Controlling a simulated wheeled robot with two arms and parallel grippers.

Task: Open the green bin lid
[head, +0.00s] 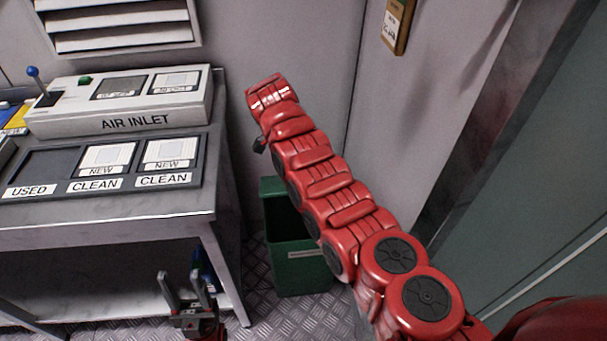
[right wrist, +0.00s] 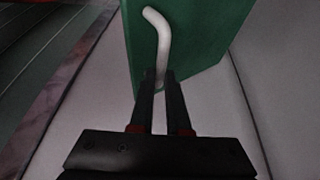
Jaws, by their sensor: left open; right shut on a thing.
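The green bin (head: 302,272) stands on the floor right of the metal table, partly behind my right arm. Its dark opening shows at the upper left, with a green edge above it. In the right wrist view a green panel (right wrist: 190,40), apparently the lid, carries a pale bent handle (right wrist: 160,35). My right gripper (right wrist: 168,78) is shut on the lower end of this handle. In the head view the right gripper is mostly hidden at the arm's far end. My left gripper (head: 180,278) is open and empty in front of the table, left of the bin.
The metal table (head: 110,220) bears an AIR INLET box (head: 130,105) and a dark tray (head: 45,165) with labelled slots. A grey wall (head: 300,50) closes the back. Patterned metal floor (head: 300,315) shows around the bin's front.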

